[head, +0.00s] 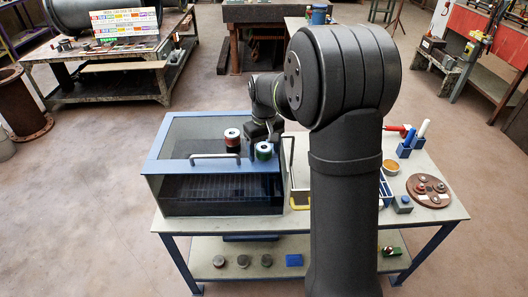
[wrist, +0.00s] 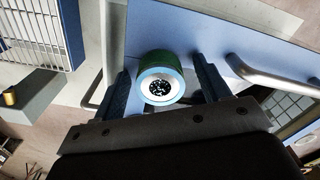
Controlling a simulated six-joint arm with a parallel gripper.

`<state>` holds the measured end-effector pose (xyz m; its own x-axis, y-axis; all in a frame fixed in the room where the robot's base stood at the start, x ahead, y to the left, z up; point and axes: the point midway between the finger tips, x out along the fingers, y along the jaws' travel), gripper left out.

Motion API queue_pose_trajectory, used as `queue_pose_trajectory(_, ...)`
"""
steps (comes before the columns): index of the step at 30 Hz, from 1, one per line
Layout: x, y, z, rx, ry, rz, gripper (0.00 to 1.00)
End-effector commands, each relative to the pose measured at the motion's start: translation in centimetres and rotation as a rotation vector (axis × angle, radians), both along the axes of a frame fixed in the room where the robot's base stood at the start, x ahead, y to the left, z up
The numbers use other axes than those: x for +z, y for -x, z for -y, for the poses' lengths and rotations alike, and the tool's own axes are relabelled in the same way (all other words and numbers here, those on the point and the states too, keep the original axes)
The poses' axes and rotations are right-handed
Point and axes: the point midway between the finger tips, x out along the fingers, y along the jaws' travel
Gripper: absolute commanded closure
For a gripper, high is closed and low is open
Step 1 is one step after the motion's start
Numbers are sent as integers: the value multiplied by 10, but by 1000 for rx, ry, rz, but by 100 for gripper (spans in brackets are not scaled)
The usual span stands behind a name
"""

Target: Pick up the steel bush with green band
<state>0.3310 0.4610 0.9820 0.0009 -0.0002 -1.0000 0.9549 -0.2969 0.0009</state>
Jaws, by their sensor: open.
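The steel bush with green band (head: 264,151) stands on the blue front edge of the box top, below my gripper (head: 262,132). In the wrist view the bush (wrist: 160,80) shows its pale end face with a dark, speckled centre and its green side. My gripper (wrist: 163,88) is open, with one dark blue finger on each side of the bush. Gaps show between the fingers and the bush. How far down the fingers reach is hard to tell. A similar bush with a red band (head: 232,140) stands just left of it in the head view.
The blue box (head: 165,165) has a clear top and a metal handle (head: 214,157), which also shows beside the right finger (wrist: 268,76). Right on the table are a brown disc (head: 428,190) with round parts, a yellow bowl (head: 390,167) and blue holders (head: 405,150).

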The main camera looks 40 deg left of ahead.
Motion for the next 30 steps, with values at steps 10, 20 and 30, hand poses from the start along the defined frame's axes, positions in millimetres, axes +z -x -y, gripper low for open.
queue_pose_trajectory(10,0,0,0,0,0,0,60)
queue_pose_trajectory(20,1,0,0,0,-1,0,88)
queue_pose_trajectory(30,25,0,0,0,-3,2,88)
